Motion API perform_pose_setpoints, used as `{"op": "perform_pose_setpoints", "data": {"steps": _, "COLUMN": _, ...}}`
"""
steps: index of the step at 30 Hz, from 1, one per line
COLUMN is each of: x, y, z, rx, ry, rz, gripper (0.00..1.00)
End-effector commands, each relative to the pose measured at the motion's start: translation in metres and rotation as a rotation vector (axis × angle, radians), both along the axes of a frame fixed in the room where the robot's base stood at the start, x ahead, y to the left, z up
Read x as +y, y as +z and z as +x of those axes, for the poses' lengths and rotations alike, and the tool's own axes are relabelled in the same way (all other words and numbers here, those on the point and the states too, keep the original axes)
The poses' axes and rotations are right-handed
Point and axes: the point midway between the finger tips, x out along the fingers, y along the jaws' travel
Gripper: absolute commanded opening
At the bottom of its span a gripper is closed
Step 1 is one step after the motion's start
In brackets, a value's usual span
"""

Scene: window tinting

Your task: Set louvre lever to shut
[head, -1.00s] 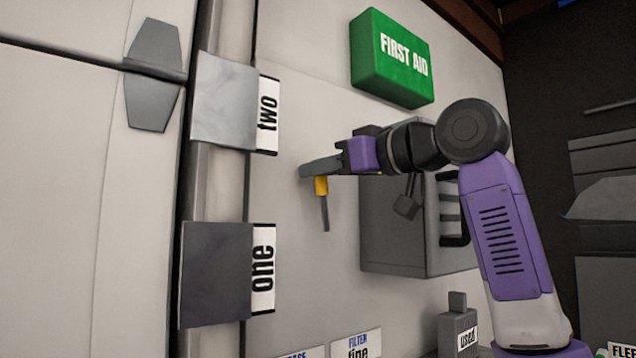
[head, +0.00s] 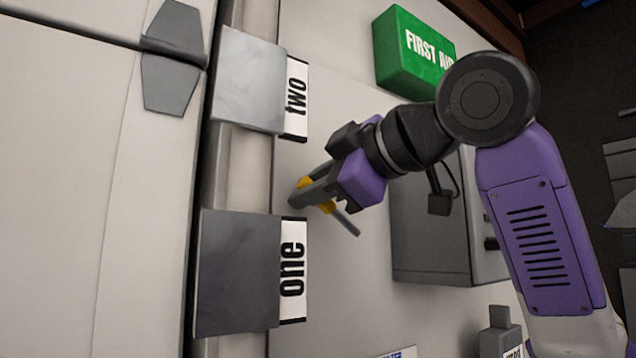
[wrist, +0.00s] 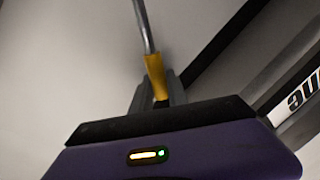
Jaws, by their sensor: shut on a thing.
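The louvre lever is a thin grey rod (head: 347,222) with a yellow grip, on the pale wall right of the label "one". Its lower right end stays at the wall, and it slants up and left to the grip. My gripper (head: 308,192) is shut on the yellow grip, its fingers hiding part of it. In the wrist view the yellow grip (wrist: 155,75) sits between my fingers (wrist: 157,97), with the grey rod running to the top edge. No open or shut marking is visible by the lever.
Grey plates labelled "two" (head: 249,80) and "one" (head: 238,270) stand on the vertical pipe close left of my gripper. A green first aid box (head: 412,50) is above. A grey cabinet (head: 430,235) is behind my arm, and a small grey box (head: 500,340) is below.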

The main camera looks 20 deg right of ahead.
Motion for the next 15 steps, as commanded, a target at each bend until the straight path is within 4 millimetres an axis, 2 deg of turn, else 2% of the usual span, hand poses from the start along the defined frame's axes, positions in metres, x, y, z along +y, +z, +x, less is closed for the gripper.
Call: {"op": "perform_pose_setpoints", "data": {"steps": 15, "x": 0.0065, "y": -0.0087, "z": -0.0024, "rx": -0.032, "ry": 0.003, "rz": -0.096, "gripper": 0.00}}
